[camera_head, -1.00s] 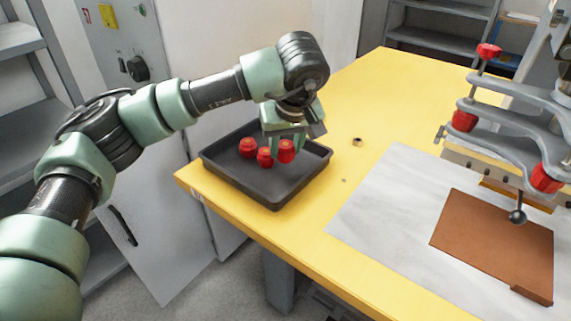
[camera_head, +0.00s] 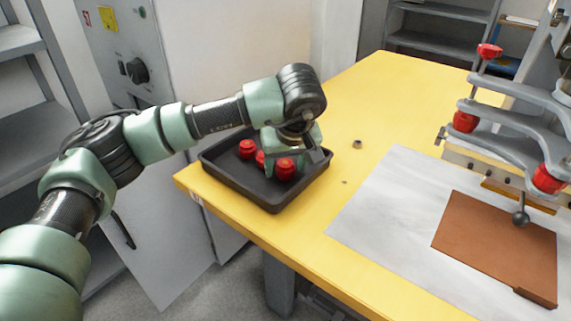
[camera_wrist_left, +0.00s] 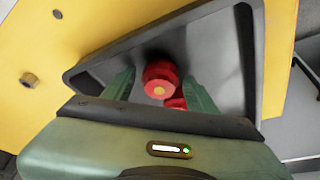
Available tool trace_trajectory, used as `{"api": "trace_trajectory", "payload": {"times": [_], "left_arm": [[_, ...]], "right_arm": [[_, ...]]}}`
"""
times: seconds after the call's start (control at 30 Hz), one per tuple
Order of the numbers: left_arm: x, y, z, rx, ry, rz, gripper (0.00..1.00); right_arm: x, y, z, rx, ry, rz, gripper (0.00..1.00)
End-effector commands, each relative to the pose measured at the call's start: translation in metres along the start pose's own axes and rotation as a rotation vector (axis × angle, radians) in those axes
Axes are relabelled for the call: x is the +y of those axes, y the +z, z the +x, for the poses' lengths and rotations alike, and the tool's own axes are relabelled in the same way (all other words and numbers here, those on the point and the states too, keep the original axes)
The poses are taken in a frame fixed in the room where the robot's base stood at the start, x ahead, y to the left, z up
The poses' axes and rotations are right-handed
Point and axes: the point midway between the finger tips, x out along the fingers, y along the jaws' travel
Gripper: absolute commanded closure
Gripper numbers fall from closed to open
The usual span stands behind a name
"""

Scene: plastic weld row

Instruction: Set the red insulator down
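A red insulator (camera_head: 285,169) stands upright in the dark tray (camera_head: 270,205), near its right front part. My left gripper (camera_head: 289,167) points down over it, with its green fingers apart on either side. In the left wrist view, the insulator (camera_wrist_left: 160,78) lies between the spread fingertips (camera_wrist_left: 159,76), with a gap at the left finger. My right gripper is not in view.
The tray sits on the corner of a yellow table (camera_head: 385,90). A small nut (camera_head: 357,144) lies to its right. A light sheet (camera_head: 365,215) with a brown plate (camera_head: 495,240) lies under a clamp fixture (camera_head: 515,125) on the right.

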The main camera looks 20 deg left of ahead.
Motion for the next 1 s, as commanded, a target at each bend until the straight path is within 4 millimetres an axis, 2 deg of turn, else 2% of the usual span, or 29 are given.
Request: {"api": "trace_trajectory", "payload": {"times": [0.23, 0.43, 0.5, 0.7, 0.83, 1.0], "left_arm": [[0.000, -0.002, -0.007, 0.001, 0.002, 0.000, 0.42], [0.001, -0.003, -0.042, 0.003, 0.004, 0.001, 0.42], [0.001, -0.003, -0.059, 0.004, 0.004, 0.001, 0.42], [0.001, -0.003, -0.098, 0.003, 0.003, 0.000, 0.42], [0.001, -0.002, -0.114, 0.002, 0.001, 0.000, 0.42], [0.000, -0.001, -0.123, 0.000, 0.000, 0.000, 0.42]], "right_arm": [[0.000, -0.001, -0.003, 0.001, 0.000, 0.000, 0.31], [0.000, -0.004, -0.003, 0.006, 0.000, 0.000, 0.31], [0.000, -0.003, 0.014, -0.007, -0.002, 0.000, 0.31], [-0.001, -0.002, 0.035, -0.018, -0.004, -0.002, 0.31], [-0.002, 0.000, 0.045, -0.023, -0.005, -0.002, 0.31], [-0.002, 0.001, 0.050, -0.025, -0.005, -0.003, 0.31]]}}
